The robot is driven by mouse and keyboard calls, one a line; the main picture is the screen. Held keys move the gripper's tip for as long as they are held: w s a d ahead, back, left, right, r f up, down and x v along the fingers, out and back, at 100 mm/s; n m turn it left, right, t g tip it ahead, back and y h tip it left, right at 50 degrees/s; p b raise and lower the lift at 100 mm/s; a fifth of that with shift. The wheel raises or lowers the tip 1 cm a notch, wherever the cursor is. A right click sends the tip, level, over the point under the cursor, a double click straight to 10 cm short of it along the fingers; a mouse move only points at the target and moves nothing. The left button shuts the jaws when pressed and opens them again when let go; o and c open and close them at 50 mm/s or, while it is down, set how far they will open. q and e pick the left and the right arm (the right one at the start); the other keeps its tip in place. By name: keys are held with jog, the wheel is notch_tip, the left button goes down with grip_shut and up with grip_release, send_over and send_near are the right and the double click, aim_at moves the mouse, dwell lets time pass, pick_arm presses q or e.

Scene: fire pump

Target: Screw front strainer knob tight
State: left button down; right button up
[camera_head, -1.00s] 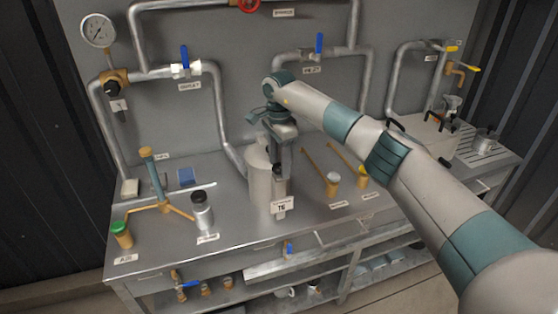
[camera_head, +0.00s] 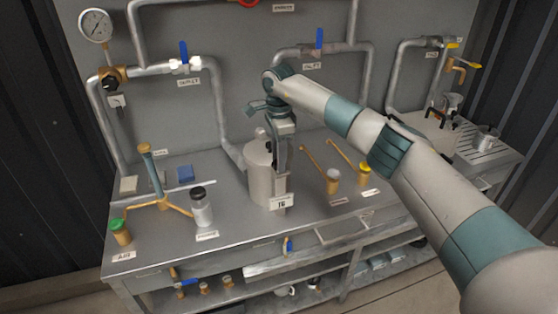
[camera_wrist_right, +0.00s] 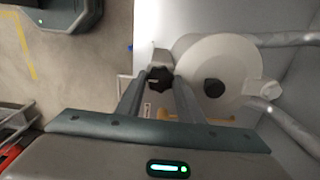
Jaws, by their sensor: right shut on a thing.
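The strainer is a pale grey upright canister (camera_head: 261,178) on the bench, behind the label T6. In the right wrist view its round lid (camera_wrist_right: 205,60) shows from above, with a dark knob (camera_wrist_right: 214,88) at its middle. The front strainer knob (camera_wrist_right: 160,76) is black and lobed, and sits just outside the lid's rim. My right gripper (camera_wrist_right: 160,79) points down and is shut on this front knob, one finger on each side. In the head view the right gripper (camera_head: 281,168) is at the canister's front right, where the knob is hard to make out. My left gripper is not in view.
A silver bottle with a black cap (camera_head: 201,207) and a brass tripod stand (camera_head: 160,206) are to the left. Pipes (camera_head: 218,110) run along the back panel. The bench front is mostly clear.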

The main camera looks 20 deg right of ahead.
jog(key=m+b, duration=0.2)
jog(key=m, duration=0.1)
jog(key=shift+f, duration=0.1)
jog(key=m+b, duration=0.1)
jog(key=m, duration=0.2)
jog(key=m+b, duration=0.3)
jog(key=m, duration=0.6)
jog(key=shift+b, duration=0.3)
jog(key=shift+m, duration=0.6)
jog(key=m+b, duration=0.2)
jog(key=m, duration=0.6)
jog(key=shift+r, duration=0.2)
jog(key=m+b, duration=0.1)
jog(key=m, duration=0.2)
jog(key=shift+m, duration=0.8)
jog(key=shift+m+b, duration=0.35)
jog(key=shift+m, duration=0.65)
jog(key=shift+r+m, duration=0.1)
jog(key=shift+m, duration=0.5)
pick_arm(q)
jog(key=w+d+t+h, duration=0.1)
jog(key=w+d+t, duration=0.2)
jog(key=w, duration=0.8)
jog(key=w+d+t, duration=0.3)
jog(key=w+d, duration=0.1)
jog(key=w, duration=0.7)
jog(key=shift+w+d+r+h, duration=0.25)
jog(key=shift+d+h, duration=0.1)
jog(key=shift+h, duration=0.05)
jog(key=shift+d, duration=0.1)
